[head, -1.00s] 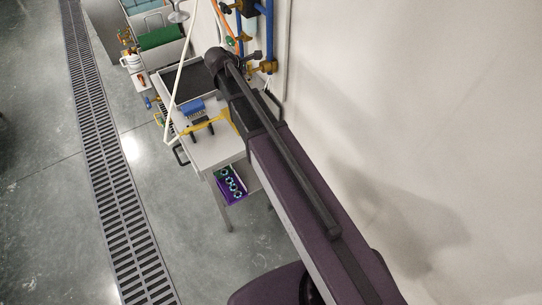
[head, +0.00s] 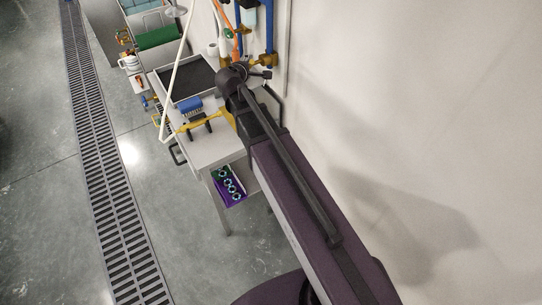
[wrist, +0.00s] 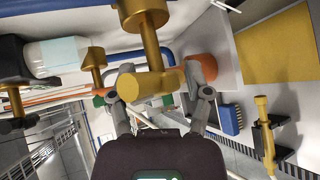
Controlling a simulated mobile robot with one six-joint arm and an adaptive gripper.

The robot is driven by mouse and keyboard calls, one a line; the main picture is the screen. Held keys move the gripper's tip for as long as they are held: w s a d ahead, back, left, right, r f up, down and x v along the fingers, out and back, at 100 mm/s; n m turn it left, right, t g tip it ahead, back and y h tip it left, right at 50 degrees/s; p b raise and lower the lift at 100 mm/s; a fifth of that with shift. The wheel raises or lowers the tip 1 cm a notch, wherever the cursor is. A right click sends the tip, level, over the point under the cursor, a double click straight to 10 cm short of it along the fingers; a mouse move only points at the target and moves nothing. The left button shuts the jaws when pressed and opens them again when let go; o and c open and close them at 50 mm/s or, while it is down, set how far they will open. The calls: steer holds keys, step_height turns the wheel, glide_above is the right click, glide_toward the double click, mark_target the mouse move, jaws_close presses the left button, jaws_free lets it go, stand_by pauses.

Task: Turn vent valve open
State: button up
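In the wrist view a brass valve fitting (wrist: 146,84) with a thick round end sits large in the middle, between the fingers of my gripper (wrist: 164,84). The fingers are spread apart, with a gap visible on the right; contact on the left cannot be told. In the head view a brass fitting (head: 263,61) sits on the blue pipe by the wall, close to the end of my arm. No label shows which fitting is the vent valve. Another brass fitting (wrist: 93,62) is further left in the wrist view.
A grey cart (head: 215,150) with a dark-lined tray (head: 190,82), a blue brush (head: 190,105) and a yellow tool stands below the arm. A pale bottle (wrist: 55,57) is beside the pipes.

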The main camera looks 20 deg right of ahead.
steer(key=shift+f+m+t+b, duration=0.3)
steer(key=shift+m+t+b, duration=0.8)
steer(key=shift+b, duration=0.9)
steer(key=p+v, duration=0.2)
steer(key=v, duration=1.2)
steer(key=s+d+f+m+g+y+b, duration=0.1)
steer(key=s+d+f+m+g+b, duration=0.1)
steer(key=f, duration=0.6)
steer(key=s+d+f+m+g+b, duration=0.3)
steer(key=f+b, duration=0.3)
steer(key=f, duration=0.3)
steer(key=s+d+f+m+g+y+b, duration=0.1)
steer(key=s+d+f+m+g+b, duration=0.2)
steer(key=f, duration=0.6)
steer(key=shift+s+g+y+b, duration=0.25)
steer(key=shift+g+b, duration=0.45)
steer(key=shift+g, duration=0.4)
steer(key=shift+w+d, duration=0.1)
